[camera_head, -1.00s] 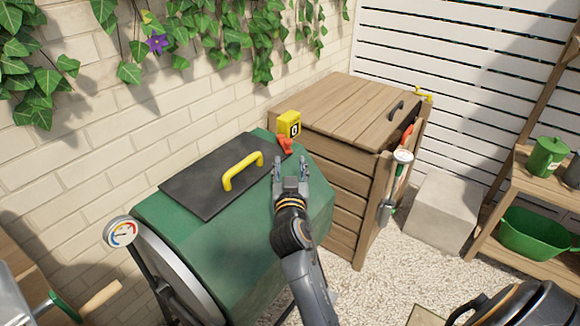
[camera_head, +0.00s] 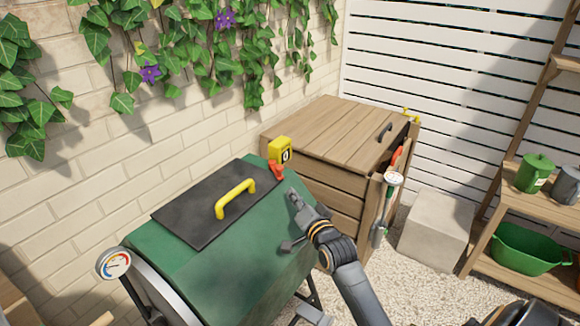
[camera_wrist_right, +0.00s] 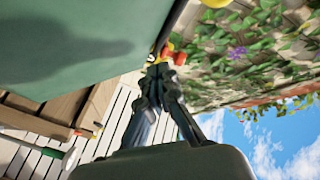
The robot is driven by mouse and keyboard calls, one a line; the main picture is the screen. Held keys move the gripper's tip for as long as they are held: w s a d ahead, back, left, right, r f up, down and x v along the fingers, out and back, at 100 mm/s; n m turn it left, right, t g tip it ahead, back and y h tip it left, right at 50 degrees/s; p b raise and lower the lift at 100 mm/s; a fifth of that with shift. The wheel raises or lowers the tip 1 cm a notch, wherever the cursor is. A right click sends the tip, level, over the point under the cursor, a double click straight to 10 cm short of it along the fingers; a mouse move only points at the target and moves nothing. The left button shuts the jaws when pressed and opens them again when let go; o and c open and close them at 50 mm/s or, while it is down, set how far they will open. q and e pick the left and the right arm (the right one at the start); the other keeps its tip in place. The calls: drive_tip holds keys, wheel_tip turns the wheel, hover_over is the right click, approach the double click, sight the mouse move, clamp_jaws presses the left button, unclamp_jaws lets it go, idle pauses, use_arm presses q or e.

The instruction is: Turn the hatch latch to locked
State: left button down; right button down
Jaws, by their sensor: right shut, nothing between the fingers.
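The hatch is a black panel (camera_head: 190,213) with a yellow handle (camera_head: 235,198), lying closed on top of the green tumbler drum (camera_head: 215,275). The red latch (camera_head: 276,171) sits at the hatch's far right corner, below a yellow box with a dark symbol. My right gripper (camera_head: 294,196) is shut and empty, a little to the near right of the latch over the drum's right edge. In the right wrist view, the red latch (camera_wrist_right: 176,56) shows just beyond my fingertips (camera_wrist_right: 157,74). I cannot tell whether they touch it. My left gripper is out of view.
The yellow box (camera_head: 280,150) stands right behind the latch. A wooden bin (camera_head: 340,135) is close behind and right of the drum, with tools hung on its side. A brick wall with ivy is at the back left. A gauge (camera_head: 114,263) is at the drum's left end.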

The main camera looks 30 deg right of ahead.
drive_tip(key=s+d+r+m+t+y, duration=0.1)
drive_tip(key=d+r+m, duration=0.2)
drive_tip(key=d+m, duration=0.3)
drive_tip(key=w, duration=0.3)
drive_tip(key=w+d, duration=0.1)
drive_tip(key=w, duration=0.2)
drive_tip(key=w+r, duration=0.1)
drive_tip(key=w, duration=0.3)
drive_tip(key=shift+d, duration=0.25)
drive_tip(key=a+p, duration=0.1)
drive_tip(key=s+a+p, duration=0.1)
drive_tip(key=a, duration=0.1)
drive_tip(key=shift+s+a+f+p, duration=0.15)
drive_tip(key=shift+a+p, duration=0.05)
drive_tip(key=shift+p, duration=0.2)
drive_tip(key=shift+s+a, duration=0.1)
drive_tip(key=shift+a, duration=0.1)
drive_tip(key=shift+a+f, duration=0.1)
drive_tip(key=shift+f, duration=0.1)
